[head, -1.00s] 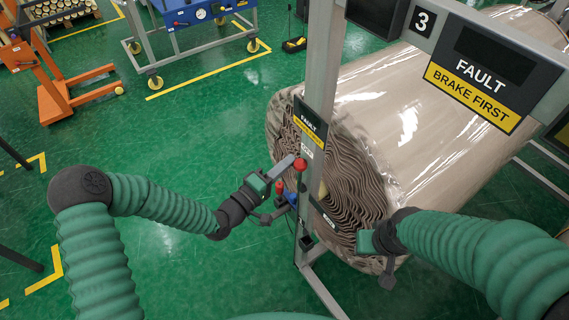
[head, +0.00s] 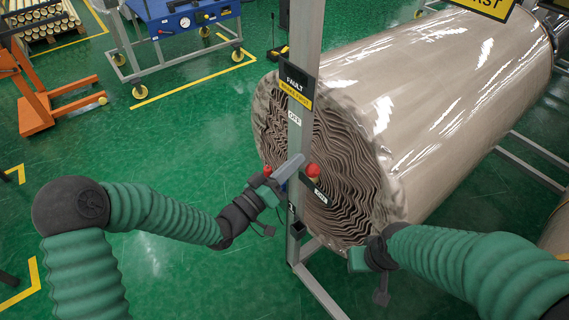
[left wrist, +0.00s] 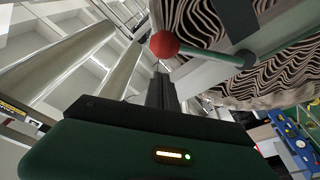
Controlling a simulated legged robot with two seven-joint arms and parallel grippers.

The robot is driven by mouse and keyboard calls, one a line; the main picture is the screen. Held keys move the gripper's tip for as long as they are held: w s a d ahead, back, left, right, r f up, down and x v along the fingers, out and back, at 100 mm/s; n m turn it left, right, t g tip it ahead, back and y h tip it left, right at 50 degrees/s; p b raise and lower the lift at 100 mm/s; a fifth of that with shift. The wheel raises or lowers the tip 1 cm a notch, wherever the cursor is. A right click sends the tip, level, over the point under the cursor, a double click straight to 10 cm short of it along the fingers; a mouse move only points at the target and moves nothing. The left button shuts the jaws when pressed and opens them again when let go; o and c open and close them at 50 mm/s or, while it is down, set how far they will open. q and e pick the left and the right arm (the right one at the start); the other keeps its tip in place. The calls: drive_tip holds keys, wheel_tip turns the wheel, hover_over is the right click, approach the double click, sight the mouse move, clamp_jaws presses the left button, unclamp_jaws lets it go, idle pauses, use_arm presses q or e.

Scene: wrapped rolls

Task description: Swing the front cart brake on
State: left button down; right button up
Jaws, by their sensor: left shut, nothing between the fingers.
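The front cart brake lever ends in a round red knob (head: 313,170), just right of the grey post (head: 300,140). An OFF plate (head: 294,118) sits higher on the post and an ON plate (head: 320,193) lies just below the knob. My left gripper (head: 297,164) is shut and empty, its fingers crossing the post beside the knob. In the left wrist view the red knob (left wrist: 164,44) and its green rod (left wrist: 208,53) stand just beyond my shut fingers (left wrist: 160,90); contact is unclear. My right gripper (head: 368,262) is low, before the roll; its jaws are unclear.
A large wrapped roll (head: 430,85) lies behind the post. A FAULT sign (head: 296,85) is on the post. A blue cart (head: 185,20) and an orange stand (head: 38,110) are at the back left. The green floor (head: 165,150) between is clear.

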sight(310, 176)
use_arm(q)
drive_tip(key=s+d+f+m+b, duration=0.1)
drive_tip(key=s+f+m+b, duration=0.1)
drive_tip(key=m+b, duration=0.1)
drive_tip(key=s+d+f+m+h+b, duration=0.1)
drive_tip(key=m, duration=0.1)
drive_tip(key=shift+d+f+b, duration=0.3)
drive_tip(key=shift+b, duration=0.1)
drive_tip(key=shift+s+f+b, duration=0.3)
drive_tip(key=shift+f+b, duration=0.3)
drive_tip(key=shift+b, duration=0.1)
drive_tip(key=shift+s+d+f+g, duration=0.1)
drive_tip(key=shift+g, duration=0.3)
